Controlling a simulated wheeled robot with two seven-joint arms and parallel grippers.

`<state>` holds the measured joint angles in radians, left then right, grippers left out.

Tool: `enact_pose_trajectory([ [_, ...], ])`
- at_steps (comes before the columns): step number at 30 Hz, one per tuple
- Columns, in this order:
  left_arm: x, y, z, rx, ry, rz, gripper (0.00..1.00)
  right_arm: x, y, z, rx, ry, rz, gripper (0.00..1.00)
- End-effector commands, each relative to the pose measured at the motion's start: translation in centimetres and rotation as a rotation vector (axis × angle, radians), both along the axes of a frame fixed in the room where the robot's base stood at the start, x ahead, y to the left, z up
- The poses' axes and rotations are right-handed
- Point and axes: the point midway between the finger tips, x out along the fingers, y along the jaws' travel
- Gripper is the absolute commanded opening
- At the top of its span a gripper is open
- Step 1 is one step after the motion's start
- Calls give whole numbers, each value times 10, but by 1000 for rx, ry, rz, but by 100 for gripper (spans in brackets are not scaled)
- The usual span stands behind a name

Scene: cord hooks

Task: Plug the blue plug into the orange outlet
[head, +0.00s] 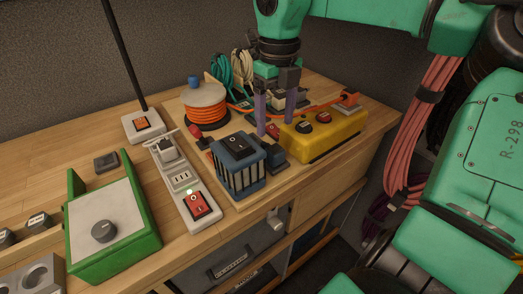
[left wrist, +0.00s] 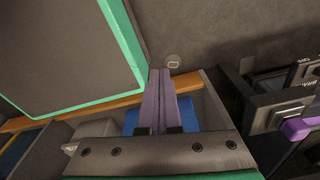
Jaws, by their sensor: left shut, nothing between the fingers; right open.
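My right gripper (head: 272,115) comes down from the top in the head view, its purple fingers open over the workbench between the dark blue ribbed box and the yellow box.
The dark blue ribbed box (head: 236,163) and yellow box (head: 322,133) flank the right gripper. An orange cord reel (head: 205,104) stands behind. A white power strip (head: 180,180) and green-framed box (head: 112,228) lie left. Some bare wood shows between them.

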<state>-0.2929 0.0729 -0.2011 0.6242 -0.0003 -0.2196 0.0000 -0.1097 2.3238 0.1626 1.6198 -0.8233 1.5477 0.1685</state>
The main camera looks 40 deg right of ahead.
Motion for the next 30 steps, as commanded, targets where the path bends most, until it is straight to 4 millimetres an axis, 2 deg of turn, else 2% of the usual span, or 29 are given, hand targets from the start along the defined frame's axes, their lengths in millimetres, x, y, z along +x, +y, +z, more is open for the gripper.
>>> enact_pose_trajectory([
  [8,-12,8,1,12,20,-2,0,0,0,2,-3,1,1,78],
  [13,-12,9,-8,12,19,-1,0,0,0,-7,-2,1,0,78],
  [24,-8,7,-58,9,12,0,0,-1,0,-60,1,0,0,78],
  [30,-7,5,-71,6,11,1,0,-1,0,-84,0,0,1,78],
])
